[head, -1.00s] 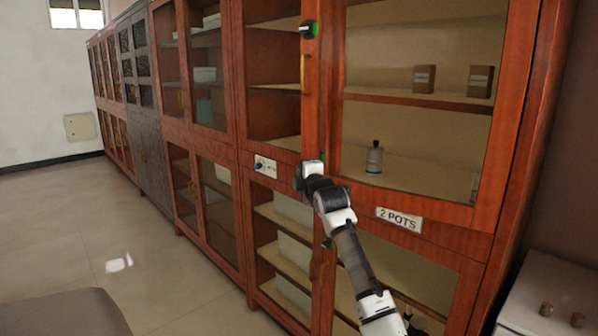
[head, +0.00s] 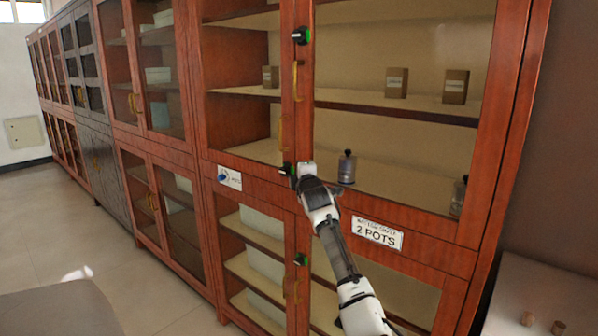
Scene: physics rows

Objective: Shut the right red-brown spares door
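The tall red-brown cabinet has an upper right glass door (head: 302,125) with a yellow handle (head: 297,80). This door looks flush or nearly flush with the cabinet front; I cannot tell whether a small gap is left. A second yellow handle (head: 281,131) shows on the left door's side. My gripper (head: 296,170) is at the lower left corner of the right door, at or very near its frame. Its fingers are too small and partly hidden, so I cannot tell whether they are open or shut.
A "2 POTS" label (head: 377,233) is under the right door. Boxes (head: 397,82) and a bottle (head: 347,167) stand behind the glass. A pale drawer unit (head: 540,300) is at lower right.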

